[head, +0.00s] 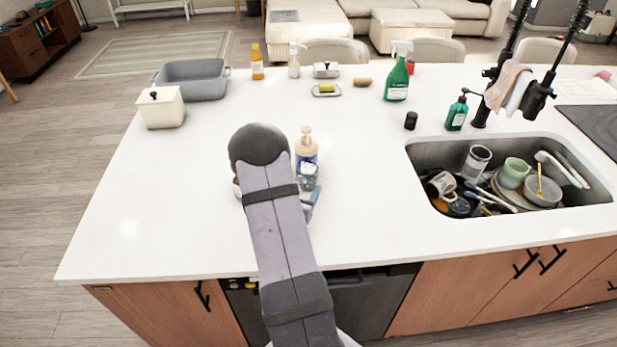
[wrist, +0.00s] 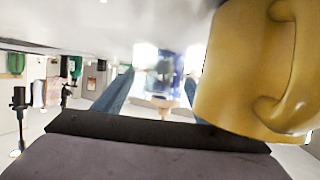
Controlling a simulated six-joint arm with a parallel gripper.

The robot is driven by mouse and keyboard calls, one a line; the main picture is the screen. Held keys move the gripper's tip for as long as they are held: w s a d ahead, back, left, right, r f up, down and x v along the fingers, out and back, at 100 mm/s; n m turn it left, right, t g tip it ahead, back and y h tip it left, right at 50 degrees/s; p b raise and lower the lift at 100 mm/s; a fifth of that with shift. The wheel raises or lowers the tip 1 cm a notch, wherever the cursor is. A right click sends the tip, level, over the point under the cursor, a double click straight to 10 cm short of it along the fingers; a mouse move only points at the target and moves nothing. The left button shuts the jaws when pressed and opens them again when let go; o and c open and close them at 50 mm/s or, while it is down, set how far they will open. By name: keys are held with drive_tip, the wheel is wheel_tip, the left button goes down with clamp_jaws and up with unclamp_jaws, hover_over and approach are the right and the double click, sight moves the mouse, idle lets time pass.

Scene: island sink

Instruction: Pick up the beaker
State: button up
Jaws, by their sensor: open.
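A small clear, bluish vessel that looks like the beaker (head: 308,178) stands on the white counter, in front of a beige pump bottle (head: 306,148). In the wrist view, a blurred bluish clear shape (wrist: 167,62), likely the beaker, shows ahead between the fingers. My gripper (wrist: 157,88) is open, with one blue finger on each side of that shape and nothing visibly gripped. In the head view my arm hides most of the gripper; a bit of blue finger shows beside the beaker. Whether the fingers touch the beaker cannot be told.
A yellow mug (wrist: 245,75) is very close on the right in the wrist view, overlapping the right finger; my arm mostly hides it in the head view. A sink (head: 425,150) with dishes lies right. A green spray bottle (head: 397,80) stands farther back.

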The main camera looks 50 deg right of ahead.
sight(306, 183)
drive_tip(key=shift+p+x, duration=1.05)
drive_tip(key=shift+x, duration=1.8)
drive_tip(key=c, duration=1.3)
drive_tip(key=shift+o, duration=0.2)
drive_tip(key=shift+r, duration=0.3)
drive_tip(key=shift+r+b, duration=0.95)
drive_tip(key=shift+r, duration=0.5)
drive_tip(key=shift+s+a+b, duration=1.8)
drive_tip(key=shift+s+a, duration=1.7)
drive_tip(key=shift+a, duration=0.05)
drive_tip(key=s+a, duration=0.2)
drive_tip(key=shift+s+a+r+p, duration=0.2)
drive_tip(key=shift+s+a+p, duration=0.05)
drive_tip(key=shift+p, duration=0.15)
drive_tip(key=shift+s+a+p, duration=0.5)
drive_tip(key=shift+s+p, duration=0.05)
drive_tip(key=shift+p, duration=0.05)
drive_tip(key=shift+s+a+f+p, duration=0.1)
drive_tip(key=shift+s+a+p, duration=0.75)
drive_tip(key=shift+p, duration=1.15)
